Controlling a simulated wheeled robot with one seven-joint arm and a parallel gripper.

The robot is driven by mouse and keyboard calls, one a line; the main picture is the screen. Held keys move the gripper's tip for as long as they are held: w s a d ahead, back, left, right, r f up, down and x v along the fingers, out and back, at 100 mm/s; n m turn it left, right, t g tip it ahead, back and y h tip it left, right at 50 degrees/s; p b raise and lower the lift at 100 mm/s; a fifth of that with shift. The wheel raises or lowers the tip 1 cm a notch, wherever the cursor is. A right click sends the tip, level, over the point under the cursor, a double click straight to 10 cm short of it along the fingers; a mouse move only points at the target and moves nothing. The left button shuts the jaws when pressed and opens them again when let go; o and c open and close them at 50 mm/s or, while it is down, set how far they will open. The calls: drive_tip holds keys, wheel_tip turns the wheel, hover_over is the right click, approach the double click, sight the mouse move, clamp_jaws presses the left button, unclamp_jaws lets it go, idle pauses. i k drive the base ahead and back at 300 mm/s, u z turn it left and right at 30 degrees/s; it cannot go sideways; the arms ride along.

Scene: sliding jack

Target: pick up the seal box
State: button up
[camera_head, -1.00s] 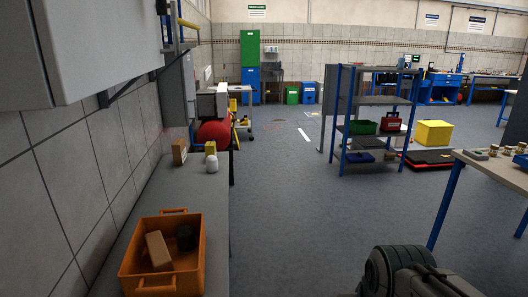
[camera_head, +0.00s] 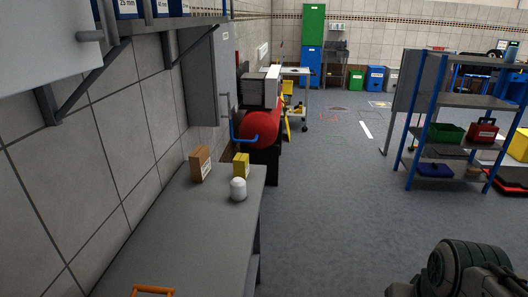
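A small brown cardboard box (camera_head: 200,164) with a pale label stands upright on the grey bench against the tiled wall. A smaller yellow box (camera_head: 241,165) with a label stands to its right. I cannot read either label, so I cannot tell which one is the seal box. A white rounded container (camera_head: 238,189) stands just in front of the yellow box. Part of my arm shows at the lower right, well apart from the bench. My gripper's fingers are not in view.
A red tank (camera_head: 258,131) stands beyond. Open floor lies right, before a blue-framed rack (camera_head: 473,99).

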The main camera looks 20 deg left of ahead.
sight(241, 161)
drive_tip(key=i, duration=2.6)
drive_tip(key=u, duration=1.7)
drive_tip(key=i, duration=0.5)
